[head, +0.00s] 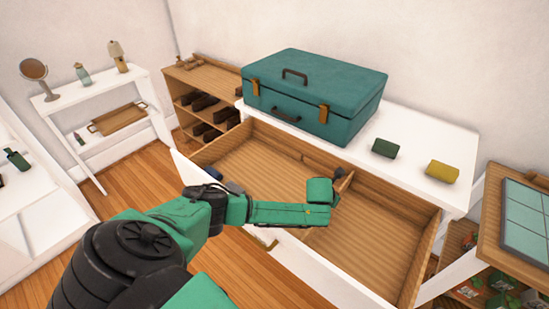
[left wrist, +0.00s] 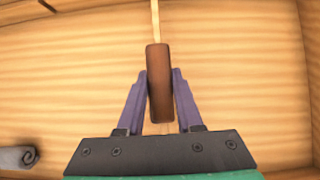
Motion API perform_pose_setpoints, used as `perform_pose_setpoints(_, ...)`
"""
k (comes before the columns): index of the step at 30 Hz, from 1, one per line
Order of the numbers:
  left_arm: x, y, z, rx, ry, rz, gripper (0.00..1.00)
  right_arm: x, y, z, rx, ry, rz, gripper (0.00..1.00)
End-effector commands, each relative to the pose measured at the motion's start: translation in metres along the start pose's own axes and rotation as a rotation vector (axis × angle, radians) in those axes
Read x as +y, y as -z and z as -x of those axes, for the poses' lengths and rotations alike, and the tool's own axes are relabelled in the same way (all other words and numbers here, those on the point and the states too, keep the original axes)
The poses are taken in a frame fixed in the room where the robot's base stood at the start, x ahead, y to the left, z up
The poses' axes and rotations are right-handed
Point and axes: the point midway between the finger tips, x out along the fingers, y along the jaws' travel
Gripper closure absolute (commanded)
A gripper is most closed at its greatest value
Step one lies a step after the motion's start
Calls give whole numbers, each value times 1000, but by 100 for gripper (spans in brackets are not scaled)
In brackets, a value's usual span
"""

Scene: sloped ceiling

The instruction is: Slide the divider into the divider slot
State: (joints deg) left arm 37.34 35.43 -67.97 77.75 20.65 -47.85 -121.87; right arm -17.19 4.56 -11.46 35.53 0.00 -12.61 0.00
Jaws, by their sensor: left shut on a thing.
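The divider (head: 344,182) is a thin light wood board standing in the open wooden drawer, near its middle, running front to back. My left gripper (head: 322,192) is above it and hides most of it in the head view. In the left wrist view, my left gripper (left wrist: 160,85) is shut on the brown grip (left wrist: 158,65) of the divider, with a purple finger on each side. The board's thin edge (left wrist: 155,20) runs on beyond the grip. The divider slot cannot be made out, nor can I tell how deep the board sits. My right gripper is not in view.
The drawer's front wall (head: 290,252) and right wall (head: 425,255) surround the board. A grey rolled thing (left wrist: 18,158) lies in the drawer. A teal suitcase (head: 315,90), a green block (head: 385,148) and a yellow block (head: 442,171) stand on the white top behind.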

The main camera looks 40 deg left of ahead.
Motion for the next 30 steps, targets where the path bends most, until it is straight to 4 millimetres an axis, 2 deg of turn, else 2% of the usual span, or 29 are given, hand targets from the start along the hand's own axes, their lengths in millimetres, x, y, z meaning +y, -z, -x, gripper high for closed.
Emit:
perform_pose_setpoints(18, 0, 13, -20, -1, -1, 0, 100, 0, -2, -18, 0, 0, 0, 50)
perform_pose_setpoints(28, 0, 13, -20, -1, 0, 0, 100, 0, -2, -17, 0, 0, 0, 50)
perform_pose_setpoints(29, 0, 13, -20, -1, 0, 0, 61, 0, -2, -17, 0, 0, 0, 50)
perform_pose_setpoints(30, 0, 13, -20, -1, 0, 0, 46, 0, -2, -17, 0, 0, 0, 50)
